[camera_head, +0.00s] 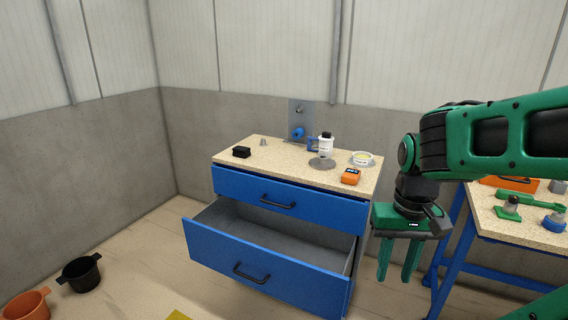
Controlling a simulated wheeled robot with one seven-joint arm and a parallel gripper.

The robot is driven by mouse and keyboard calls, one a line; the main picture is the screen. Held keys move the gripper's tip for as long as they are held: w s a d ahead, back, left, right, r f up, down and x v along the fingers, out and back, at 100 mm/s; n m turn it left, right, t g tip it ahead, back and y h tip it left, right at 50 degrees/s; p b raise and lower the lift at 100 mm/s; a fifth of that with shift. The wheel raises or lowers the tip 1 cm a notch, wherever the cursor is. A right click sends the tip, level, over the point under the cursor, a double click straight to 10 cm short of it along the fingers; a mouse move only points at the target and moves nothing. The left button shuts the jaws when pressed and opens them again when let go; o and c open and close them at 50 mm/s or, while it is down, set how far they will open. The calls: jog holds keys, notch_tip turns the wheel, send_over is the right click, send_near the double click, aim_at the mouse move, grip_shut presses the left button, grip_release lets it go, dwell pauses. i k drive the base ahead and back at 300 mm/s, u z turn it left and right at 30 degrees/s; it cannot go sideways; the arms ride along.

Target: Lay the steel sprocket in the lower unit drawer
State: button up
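The lower drawer (238,270) of the blue unit is pulled out. Its grey inside looks empty where I can see it; the front panel hides part of the floor. A flat grey disc (321,164), which looks like the steel sprocket, lies on the speckled unit top in front of a white bottle-like item (326,145). Its teeth are too small to make out. My gripper (396,279) hangs fingers down to the right of the unit, apart from it. Its two green fingers are spread with nothing between them.
The upper drawer (285,202) is shut. The unit top also bears a black block (242,152), a small grey cone (263,142), an orange device (350,177) and a white bowl (362,158). A workbench (510,230) stands right.

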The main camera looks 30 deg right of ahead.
aim_at(282, 248)
jog(key=i, duration=1.1)
jog(key=z, duration=0.6)
